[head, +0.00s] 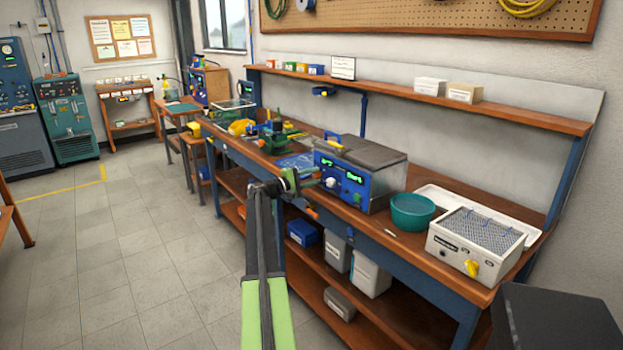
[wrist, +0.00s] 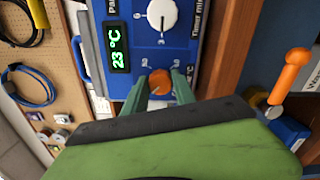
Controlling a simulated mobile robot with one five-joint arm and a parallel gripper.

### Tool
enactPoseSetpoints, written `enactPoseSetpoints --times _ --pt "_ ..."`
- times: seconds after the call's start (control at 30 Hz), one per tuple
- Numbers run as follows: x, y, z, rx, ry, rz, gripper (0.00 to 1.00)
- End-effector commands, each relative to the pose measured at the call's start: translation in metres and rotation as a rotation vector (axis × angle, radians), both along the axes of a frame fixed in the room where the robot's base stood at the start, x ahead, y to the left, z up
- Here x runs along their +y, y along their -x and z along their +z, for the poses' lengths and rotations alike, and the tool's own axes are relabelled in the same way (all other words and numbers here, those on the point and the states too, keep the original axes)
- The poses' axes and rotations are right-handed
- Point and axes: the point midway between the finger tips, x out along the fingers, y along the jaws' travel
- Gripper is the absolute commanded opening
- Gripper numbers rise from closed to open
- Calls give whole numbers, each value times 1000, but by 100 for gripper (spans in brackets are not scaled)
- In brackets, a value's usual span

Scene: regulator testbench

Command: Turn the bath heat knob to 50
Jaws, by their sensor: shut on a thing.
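The bath (head: 378,172) is a metal box with a blue front panel and a grey lid, standing on the workbench. In the wrist view the blue panel (wrist: 185,50) appears turned sideways, with a green display (wrist: 117,45) reading 23 °C. An orange knob (wrist: 159,84) sits on the panel between the two green fingers of my gripper (wrist: 160,88), which is shut on it. Scale marks show around this knob, but the pointer and full numbers are too small or hidden to read. A white knob (wrist: 161,16) beside it is marked Timer min.
A teal bowl (head: 411,212) and a white device with a yellow knob (head: 472,268) stand right of the bath. An orange handle (wrist: 291,74) sticks out near my gripper in the wrist view. Open floor (head: 130,250) lies to the left.

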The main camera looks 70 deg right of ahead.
Motion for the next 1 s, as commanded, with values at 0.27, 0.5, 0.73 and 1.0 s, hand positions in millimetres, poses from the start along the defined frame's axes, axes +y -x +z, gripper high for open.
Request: enactPoseSetpoints --times 0.27,0.5,0.73,1.0 --pt "-2 -4 2 -212 143 11 0" --pt "-2 -4 1 -404 267 12 0" --pt "-1 -4 1 -588 385 12 0" --pt "-1 -5 0 -805 522 12 0"
